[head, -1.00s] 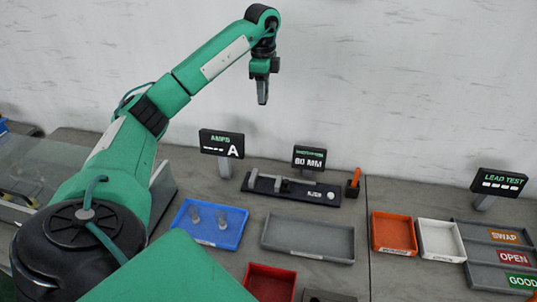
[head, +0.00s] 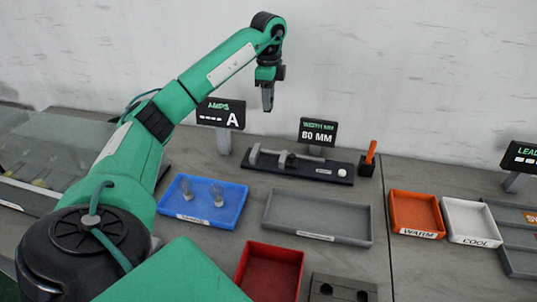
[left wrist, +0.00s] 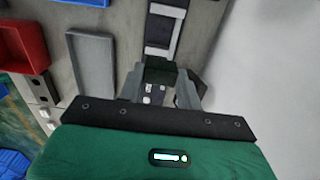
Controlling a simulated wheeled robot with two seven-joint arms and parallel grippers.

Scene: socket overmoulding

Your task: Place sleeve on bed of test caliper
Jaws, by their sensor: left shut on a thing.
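My left gripper (head: 267,98) hangs fingers down, high above the back of the bench. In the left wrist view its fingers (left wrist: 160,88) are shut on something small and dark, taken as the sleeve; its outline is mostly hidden. The test caliper (head: 325,172) is a dark bar with grey jaws and a white button, below and right of the gripper in the head view. The gripper is apart from it. Two clear upright pieces stand in a blue tray (head: 176,208) left of the caliper. My right gripper is not in view.
A width display (head: 318,132) and an amps display (head: 221,113) stand at the back. An orange handle (head: 371,152) stands right of the caliper. An empty grey tray (head: 318,236), a red tray (head: 250,252), a warm tray (head: 415,233) and a cool tray (head: 470,240) lie in front.

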